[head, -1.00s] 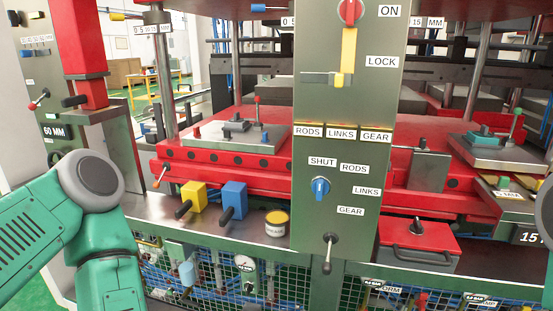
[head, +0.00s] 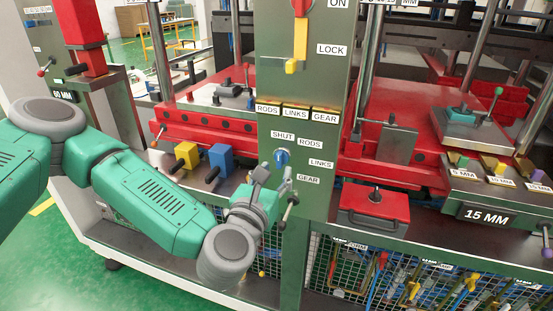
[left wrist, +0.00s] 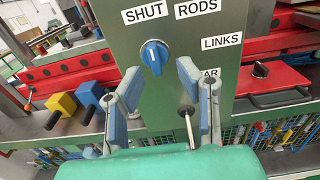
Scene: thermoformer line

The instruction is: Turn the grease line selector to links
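The grease line selector is a blue round knob (head: 282,157) on the green upright panel (head: 300,75). In the left wrist view the knob (left wrist: 154,56) has a white mark that points up, towards the SHUT label (left wrist: 146,13). The LINKS label (left wrist: 221,42) is to the right of the knob, below RODS (left wrist: 197,9). The GEAR label is partly hidden by a finger in the left wrist view. My left gripper (head: 274,178) is open and empty, just below and in front of the knob. Its fingers (left wrist: 160,85) stand apart, not touching the knob. My right gripper is not in view.
A lever with a dark ball (head: 292,201) sticks out below the knob, close to my left gripper. A yellow block (head: 187,154) and a blue block (head: 221,157) with black handles are left of the panel. A red box (head: 374,208) stands to its right.

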